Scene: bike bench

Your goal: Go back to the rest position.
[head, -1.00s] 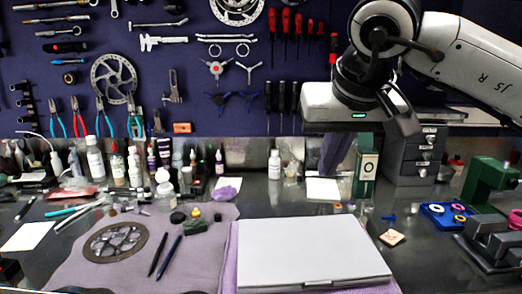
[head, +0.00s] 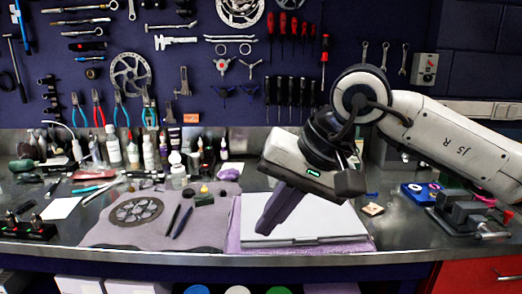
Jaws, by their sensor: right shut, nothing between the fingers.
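My right gripper (head: 268,222) comes in from the right and hangs over the closed white case (head: 330,222) on the bench. Its dark fingers point down and to the left and are together, with nothing held between them. The gripper hides part of the case's left and back side. I cannot tell how far above the case the fingertips are. My left gripper is not in the head view.
A lilac mat (head: 100,232) holds a round dark disc (head: 136,211) and two pens. Bottles (head: 148,153) line the bench back. A blue tray (head: 420,192) and a dark vise (head: 463,213) stand at the right. Tools hang on the wall.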

